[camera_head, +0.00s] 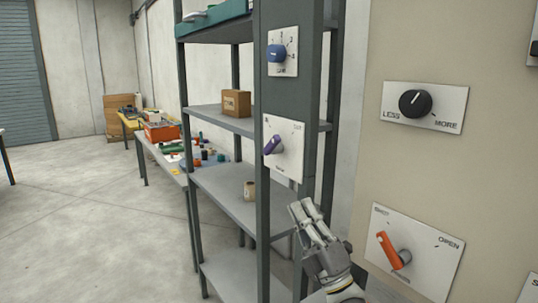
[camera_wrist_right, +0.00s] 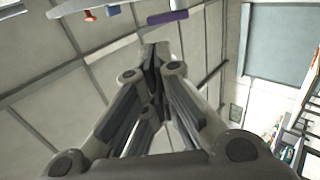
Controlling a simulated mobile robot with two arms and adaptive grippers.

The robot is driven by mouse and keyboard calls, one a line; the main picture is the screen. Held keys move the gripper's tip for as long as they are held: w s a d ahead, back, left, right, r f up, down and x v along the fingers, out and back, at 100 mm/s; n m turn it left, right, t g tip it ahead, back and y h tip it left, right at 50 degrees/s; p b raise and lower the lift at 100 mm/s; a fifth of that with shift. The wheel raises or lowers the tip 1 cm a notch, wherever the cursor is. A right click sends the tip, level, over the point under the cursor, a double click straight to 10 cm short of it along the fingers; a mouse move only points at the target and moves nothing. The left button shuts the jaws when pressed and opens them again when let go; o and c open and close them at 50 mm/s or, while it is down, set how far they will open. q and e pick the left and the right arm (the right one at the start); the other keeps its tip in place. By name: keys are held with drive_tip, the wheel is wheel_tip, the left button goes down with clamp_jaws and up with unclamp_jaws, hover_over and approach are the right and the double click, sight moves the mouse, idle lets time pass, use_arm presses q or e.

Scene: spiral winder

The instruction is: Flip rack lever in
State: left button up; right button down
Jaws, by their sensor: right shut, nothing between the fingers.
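The rack lever is a purple handle (camera_head: 273,145) on a white plate (camera_head: 290,160) fixed to the grey rack post. It is tilted, and its small plate markings are hard to read. My right gripper (camera_head: 304,207) is below and slightly right of this plate, apart from the lever, with its fingers pointing up. In the right wrist view its fingers (camera_wrist_right: 155,52) are together with nothing between them. A purple piece (camera_wrist_right: 167,17) shows beyond the fingertips there; I cannot tell if it is the lever. My left gripper is not in view.
A blue knob (camera_head: 277,53) sits higher on the post. The panel at right carries a black LESS/MORE knob (camera_head: 413,104) and an orange lever (camera_head: 389,250). Open floor lies left.

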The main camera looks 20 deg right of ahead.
sight(272, 145)
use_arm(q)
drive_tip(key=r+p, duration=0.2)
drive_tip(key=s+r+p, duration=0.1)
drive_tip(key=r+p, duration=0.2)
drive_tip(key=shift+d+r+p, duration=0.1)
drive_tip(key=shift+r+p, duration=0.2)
use_arm(e)
drive_tip(key=x, duration=1.4)
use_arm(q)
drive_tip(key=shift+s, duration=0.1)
use_arm(e)
drive_tip(key=shift+r, duration=0.1)
